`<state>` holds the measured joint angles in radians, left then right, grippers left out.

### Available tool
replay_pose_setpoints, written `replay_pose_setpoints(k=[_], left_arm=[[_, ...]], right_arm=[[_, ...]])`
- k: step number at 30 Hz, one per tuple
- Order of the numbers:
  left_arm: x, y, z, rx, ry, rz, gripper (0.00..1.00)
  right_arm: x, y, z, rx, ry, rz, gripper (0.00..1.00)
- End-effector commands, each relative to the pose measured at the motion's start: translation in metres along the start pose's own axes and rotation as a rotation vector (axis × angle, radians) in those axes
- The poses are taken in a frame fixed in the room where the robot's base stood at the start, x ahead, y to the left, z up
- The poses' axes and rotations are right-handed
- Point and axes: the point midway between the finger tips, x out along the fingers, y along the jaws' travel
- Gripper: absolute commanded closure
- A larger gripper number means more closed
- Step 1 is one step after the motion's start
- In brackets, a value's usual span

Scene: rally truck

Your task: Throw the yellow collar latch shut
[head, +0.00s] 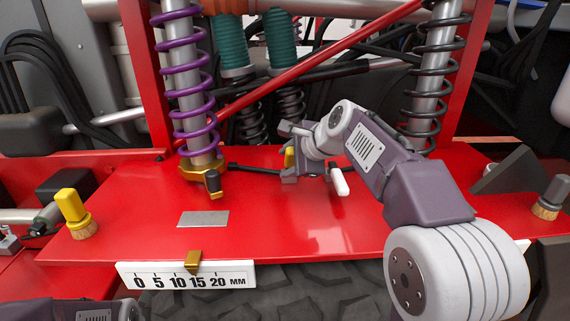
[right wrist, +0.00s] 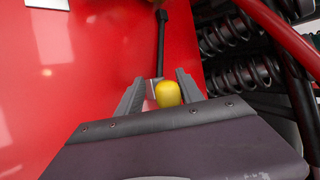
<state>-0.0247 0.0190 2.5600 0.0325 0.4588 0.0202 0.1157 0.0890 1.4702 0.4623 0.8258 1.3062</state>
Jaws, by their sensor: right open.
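A gold collar (head: 203,172) clasps the foot of the purple-spring shock (head: 187,80). A dark rod (head: 255,170) runs from near the collar to the right, toward my right gripper (head: 290,153). A small yellow knob (head: 289,157) shows at that gripper, partly hidden by it. In the right wrist view the yellow knob (right wrist: 168,93) lies between the two open fingers of the right gripper (right wrist: 159,85), with the dark rod (right wrist: 161,45) reaching away beyond it. I cannot tell whether a finger touches the knob. My left gripper is not in view.
The red plate (head: 290,225) carries a grey rectangle (head: 203,219). A yellow-topped brush (head: 74,212) stands left. Red bars and a black-spring shock (head: 433,70) stand behind my right arm.

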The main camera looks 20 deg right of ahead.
Motion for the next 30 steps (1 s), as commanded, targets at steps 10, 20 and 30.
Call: replay_pose_setpoints(k=[10, 20, 30], left_arm=[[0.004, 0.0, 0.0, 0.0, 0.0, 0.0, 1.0], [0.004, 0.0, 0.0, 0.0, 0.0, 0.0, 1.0], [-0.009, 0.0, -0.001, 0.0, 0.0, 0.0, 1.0]], right_arm=[[-0.068, 0.0, 0.004, -0.001, 0.001, 0.001, 0.56], [-0.075, 0.001, 0.004, -0.002, 0.001, 0.004, 0.56], [-0.099, -0.003, 0.004, -0.001, 0.002, 0.002, 0.56]])
